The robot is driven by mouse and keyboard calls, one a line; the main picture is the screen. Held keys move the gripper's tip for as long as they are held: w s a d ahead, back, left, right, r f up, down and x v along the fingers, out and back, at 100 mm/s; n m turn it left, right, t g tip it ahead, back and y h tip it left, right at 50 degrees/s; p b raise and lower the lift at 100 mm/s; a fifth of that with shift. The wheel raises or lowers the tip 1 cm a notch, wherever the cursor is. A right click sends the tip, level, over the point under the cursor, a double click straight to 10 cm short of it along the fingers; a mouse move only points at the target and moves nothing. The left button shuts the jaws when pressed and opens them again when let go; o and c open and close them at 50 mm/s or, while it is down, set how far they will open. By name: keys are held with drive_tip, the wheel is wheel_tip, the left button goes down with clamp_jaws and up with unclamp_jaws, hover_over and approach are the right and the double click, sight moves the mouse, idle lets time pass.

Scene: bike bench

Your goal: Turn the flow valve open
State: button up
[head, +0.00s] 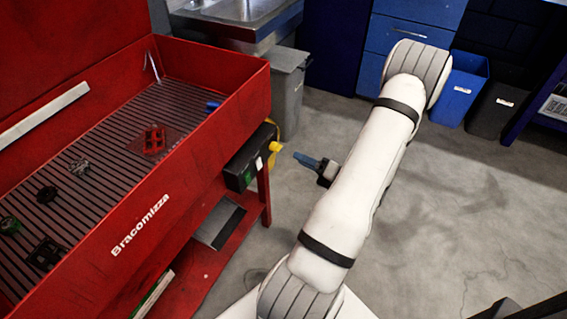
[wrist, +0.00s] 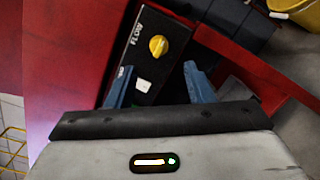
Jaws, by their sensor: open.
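The flow valve is a yellow knob (head: 276,147) on the black control box (head: 247,160) at the right end of the red bench. In the wrist view the knob (wrist: 158,46) sits on the box face beside the word FLOW, with its raised grip running roughly up and down in the picture. My gripper (head: 299,157) is just right of the knob in the head view, with its blue fingers pointing at it. In the wrist view my gripper (wrist: 159,67) has its fingers apart and empty. The knob shows beyond the gap between them, and no contact shows.
The red bench basin (head: 110,140) holds several small parts. A grey bin (head: 288,85) stands behind the box. Blue (head: 460,88) and black (head: 493,106) bins stand farther back.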

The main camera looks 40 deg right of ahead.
drive_tip(key=b+x, duration=0.1)
drive_tip(key=x, duration=0.7)
drive_tip(key=shift+n+b, duration=0.3)
drive_tip(key=shift+s, duration=0.1)
drive_tip(key=shift+c, duration=0.2)
drive_tip(key=c, duration=1)
drive_tip(key=shift+o, duration=0.2)
drive_tip(key=shift+n+p, duration=0.4)
drive_tip(key=shift+n, duration=0.4)
drive_tip(key=o, duration=1)
drive_tip(key=p+v, duration=0.1)
drive_tip(key=v, duration=0.6)
drive_tip(key=shift+s, duration=0.4)
